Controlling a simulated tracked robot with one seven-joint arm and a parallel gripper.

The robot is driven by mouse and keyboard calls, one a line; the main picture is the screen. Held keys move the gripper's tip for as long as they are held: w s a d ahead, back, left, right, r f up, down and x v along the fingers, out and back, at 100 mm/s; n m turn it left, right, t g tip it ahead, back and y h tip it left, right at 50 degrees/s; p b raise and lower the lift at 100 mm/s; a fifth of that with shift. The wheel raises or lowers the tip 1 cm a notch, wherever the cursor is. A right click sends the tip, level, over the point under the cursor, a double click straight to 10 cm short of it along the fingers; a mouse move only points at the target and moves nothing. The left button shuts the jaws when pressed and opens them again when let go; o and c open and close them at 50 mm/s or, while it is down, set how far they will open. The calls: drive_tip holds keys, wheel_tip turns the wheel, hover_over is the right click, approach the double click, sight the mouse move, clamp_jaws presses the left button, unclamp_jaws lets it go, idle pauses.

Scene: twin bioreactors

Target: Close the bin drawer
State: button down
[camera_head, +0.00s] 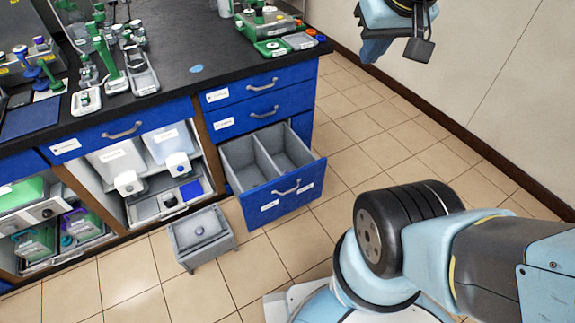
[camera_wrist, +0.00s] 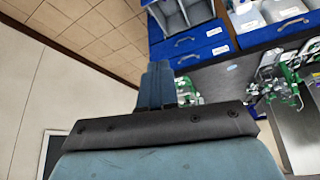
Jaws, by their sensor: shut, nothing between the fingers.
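The bin drawer (camera_head: 283,203) is the lowest blue drawer at the right end of the bench. It is pulled out, and its two grey compartments look empty. A grey bar handle (camera_head: 286,187) is on its front. In the wrist view the open drawer (camera_wrist: 180,12) shows upside down at the top edge. My gripper (camera_wrist: 158,75) is shut and empty in the wrist view, pointing up the picture towards the drawers. In the head view the end of my arm (camera_head: 398,30) hangs at the top right, well apart from the drawer; the fingertips are not clear there.
Two shut blue drawers (camera_head: 240,108) are above the bin drawer. A grey step stool (camera_head: 201,238) stands on the floor left of it. The black benchtop (camera_head: 205,45) carries lab gear. Tiled floor (camera_head: 375,125) is free right of the drawer, up to the wall (camera_head: 500,75).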

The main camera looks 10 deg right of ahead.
drive_tip(key=w+d+f+n+h, duration=0.1)
drive_tip(key=w+d+f+n, duration=0.25)
drive_tip(key=w+f, duration=0.6)
drive_tip(key=w+d+f+n+h, duration=0.1)
drive_tip(key=w+d+f+n, duration=0.4)
drive_tip(key=w, duration=0.7)
drive_tip(key=n+g+y, duration=0.2)
drive_tip(key=n+y, duration=0.6)
drive_tip(key=n, duration=0.4)
approach(285, 183)
drive_tip(key=shift+x, duration=2.35)
